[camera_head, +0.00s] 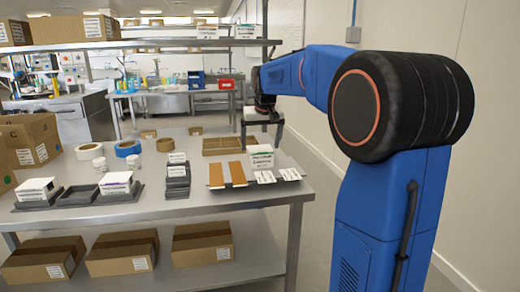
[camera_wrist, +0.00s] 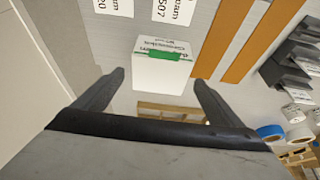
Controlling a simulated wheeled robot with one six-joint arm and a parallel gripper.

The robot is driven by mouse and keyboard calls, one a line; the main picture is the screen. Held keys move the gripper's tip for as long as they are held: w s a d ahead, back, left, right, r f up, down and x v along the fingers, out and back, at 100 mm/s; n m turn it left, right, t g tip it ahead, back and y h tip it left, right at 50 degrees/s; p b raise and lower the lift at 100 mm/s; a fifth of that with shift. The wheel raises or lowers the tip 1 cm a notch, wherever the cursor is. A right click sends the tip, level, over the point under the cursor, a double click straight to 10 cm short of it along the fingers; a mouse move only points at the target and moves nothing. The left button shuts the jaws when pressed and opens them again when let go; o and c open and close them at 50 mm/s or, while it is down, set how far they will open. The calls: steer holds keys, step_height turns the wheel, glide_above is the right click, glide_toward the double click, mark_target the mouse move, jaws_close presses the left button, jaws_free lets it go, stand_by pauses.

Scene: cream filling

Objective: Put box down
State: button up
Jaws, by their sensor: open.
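A small white box (camera_head: 260,158) with a green label stands on the steel table, beside two orange-brown strips (camera_head: 226,174). In the wrist view the box (camera_wrist: 160,76) sits ahead of my fingers, its green-marked face toward the camera. My gripper (camera_head: 262,132) is above and behind the box in the head view. In the wrist view its two dark fingers (camera_wrist: 158,80) are spread wide with nothing held between them. A gap appears to lie between the fingers and the box.
White printed cards (camera_head: 277,175) lie right of the strips. A wooden divided tray (camera_head: 222,145) lies behind. Dark grey trays (camera_head: 78,195) with white boxes, tape rolls (camera_head: 127,148) and cardboard boxes (camera_head: 30,140) are to the left. A shelf (camera_head: 150,44) spans above the table.

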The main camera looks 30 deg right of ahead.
steer(key=v, duration=0.9)
